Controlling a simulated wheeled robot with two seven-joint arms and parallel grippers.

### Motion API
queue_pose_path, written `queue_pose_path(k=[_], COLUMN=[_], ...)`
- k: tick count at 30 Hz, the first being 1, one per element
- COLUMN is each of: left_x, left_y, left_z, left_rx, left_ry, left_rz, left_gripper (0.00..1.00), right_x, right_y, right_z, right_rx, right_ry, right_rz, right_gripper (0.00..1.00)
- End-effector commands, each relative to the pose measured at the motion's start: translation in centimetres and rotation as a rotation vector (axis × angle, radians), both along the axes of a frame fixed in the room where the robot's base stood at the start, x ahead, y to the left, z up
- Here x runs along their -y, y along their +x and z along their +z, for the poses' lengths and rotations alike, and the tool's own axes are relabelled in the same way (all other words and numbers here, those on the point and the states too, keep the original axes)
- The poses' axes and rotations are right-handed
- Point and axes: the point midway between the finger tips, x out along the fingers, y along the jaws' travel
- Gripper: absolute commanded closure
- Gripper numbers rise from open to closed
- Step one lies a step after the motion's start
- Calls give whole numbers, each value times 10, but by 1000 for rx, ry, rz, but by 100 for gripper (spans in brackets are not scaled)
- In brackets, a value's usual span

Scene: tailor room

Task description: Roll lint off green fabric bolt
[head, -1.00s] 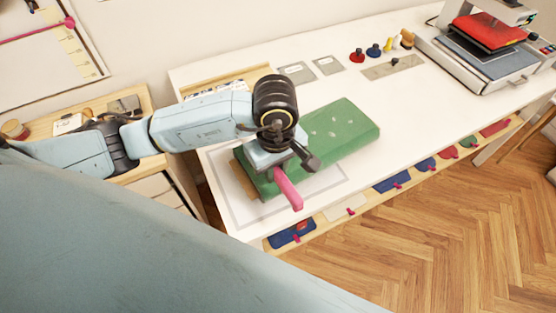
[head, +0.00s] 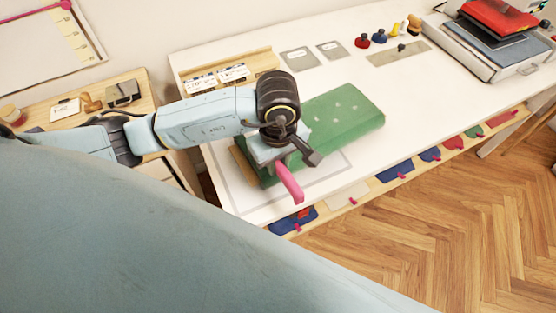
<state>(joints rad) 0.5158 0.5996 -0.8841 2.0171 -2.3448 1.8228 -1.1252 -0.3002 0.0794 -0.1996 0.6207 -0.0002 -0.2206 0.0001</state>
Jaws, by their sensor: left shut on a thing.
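My left gripper (head: 288,158) is over the left part of the bolt, shut on a tool with a pink handle (head: 291,183). The handle sticks out toward the front edge of the table. The tool's head is hidden by my gripper and wrist, so I cannot tell whether it touches the fabric. My right gripper is not in view.
Behind the bolt are a wooden tray with cards (head: 232,72) and two grey plates. Spools (head: 378,37) and a heat press (head: 490,45) with red cloth stand farther right. The white table (head: 420,100) is clear right of the bolt.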

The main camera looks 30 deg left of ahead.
Motion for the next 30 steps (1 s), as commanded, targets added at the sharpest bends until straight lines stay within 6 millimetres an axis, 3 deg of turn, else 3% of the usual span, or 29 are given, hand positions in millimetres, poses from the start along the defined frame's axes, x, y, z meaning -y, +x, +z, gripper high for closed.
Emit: queue_pose_path(k=[30], left_x=[0], left_y=[0], left_z=[-12], left_rx=[0], left_ry=[0], left_rz=[-1], left_gripper=[100], right_x=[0], right_y=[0], right_z=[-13], right_rx=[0], right_ry=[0], right_rz=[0], right_gripper=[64])
